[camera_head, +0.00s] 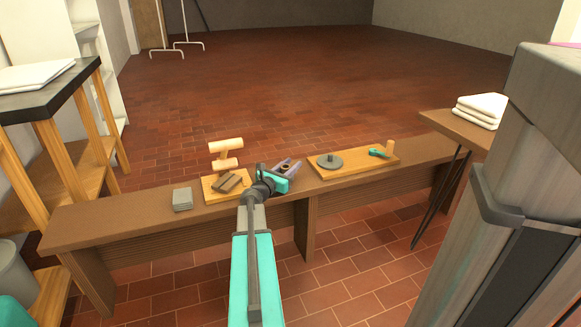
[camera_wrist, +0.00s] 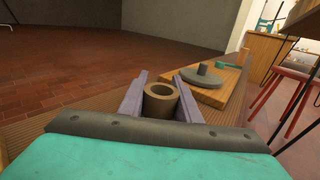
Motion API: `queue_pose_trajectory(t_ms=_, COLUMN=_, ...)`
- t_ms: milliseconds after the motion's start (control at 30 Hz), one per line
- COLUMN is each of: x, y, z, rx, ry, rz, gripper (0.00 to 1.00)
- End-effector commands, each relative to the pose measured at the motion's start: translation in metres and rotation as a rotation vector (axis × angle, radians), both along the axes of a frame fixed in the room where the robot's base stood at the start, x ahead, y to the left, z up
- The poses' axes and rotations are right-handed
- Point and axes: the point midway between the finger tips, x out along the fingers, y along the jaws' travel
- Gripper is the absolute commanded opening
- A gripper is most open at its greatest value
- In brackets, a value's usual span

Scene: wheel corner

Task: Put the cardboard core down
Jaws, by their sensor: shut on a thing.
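The cardboard core is a short brown tube with an open top. It stands upright between my gripper's two purple fingers in the wrist view (camera_wrist: 160,108). My gripper (camera_head: 291,167) is shut on it above the narrow brown bench (camera_head: 120,216), toward the bench's middle. The core looks small and partly covered by the fingers in the head view. Its lower end is hidden, so I cannot tell whether it touches the bench top.
Right of my gripper lies a wooden board (camera_head: 359,160) with a grey disc (camera_head: 330,161), a teal-handled tool (camera_head: 379,152) and a wooden peg (camera_head: 390,147). Left are a second board (camera_head: 211,194) with brown blocks, a wooden stand (camera_head: 226,147) and a grey block (camera_head: 182,200). The bench's left end is clear.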

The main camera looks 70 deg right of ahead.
Motion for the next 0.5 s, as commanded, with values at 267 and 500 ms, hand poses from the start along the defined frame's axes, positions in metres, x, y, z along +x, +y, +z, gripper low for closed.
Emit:
queue_pose_trajectory(t_ms=267, x=-0.0001, y=-0.0001, z=-0.0024, rx=0.0, ry=0.0, rz=0.0, gripper=0.49)
queue_pose_trajectory(t_ms=500, x=-0.0001, y=-0.0001, z=-0.0022, rx=0.0, ry=0.0, rz=0.0, gripper=0.49)
